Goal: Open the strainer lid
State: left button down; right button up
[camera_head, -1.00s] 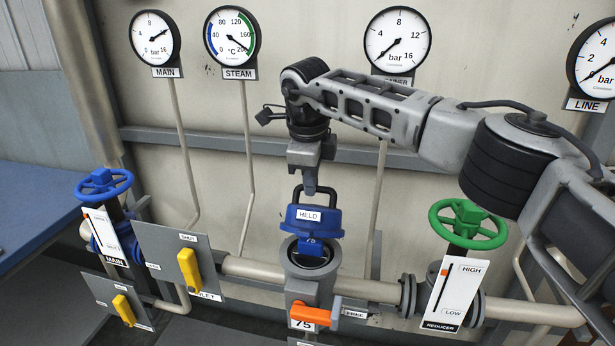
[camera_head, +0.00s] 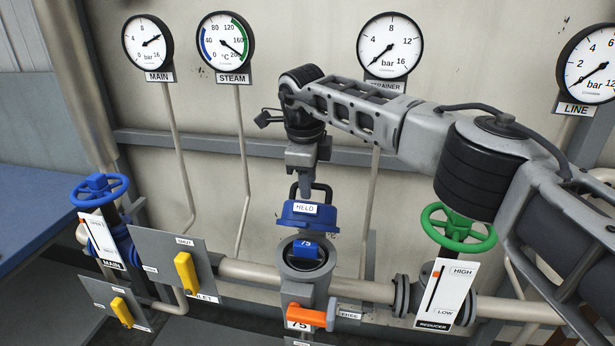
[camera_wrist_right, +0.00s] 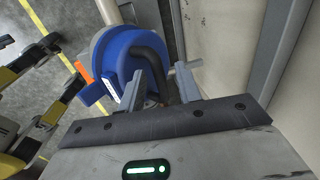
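The blue strainer lid (camera_head: 312,219) with its "HELD" label stands raised above the strainer body (camera_head: 298,272). The lid has a dark bent handle (camera_head: 327,189). My right gripper (camera_head: 304,190) is at this handle from above. In the right wrist view the blue lid (camera_wrist_right: 113,50) and handle (camera_wrist_right: 152,62) show, the handle between my right gripper's (camera_wrist_right: 160,88) spread fingers, with room beside it. Whether a finger touches it is unclear. My left gripper is not in view.
An orange lever (camera_head: 308,316) sits on the strainer front. A green reducer wheel (camera_head: 458,238) stands to the right; yellow valve handles (camera_head: 186,272) and a blue main wheel (camera_head: 99,190) stand to the left. Pipes and gauges line the wall behind.

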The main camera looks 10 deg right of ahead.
jog(key=shift+r, duration=0.1)
jog(key=s+a+r, duration=0.1)
jog(key=s+r, duration=0.2)
jog(key=r, duration=1.2)
jog(key=shift+r, duration=0.25)
jog(key=shift+c, duration=0.3)
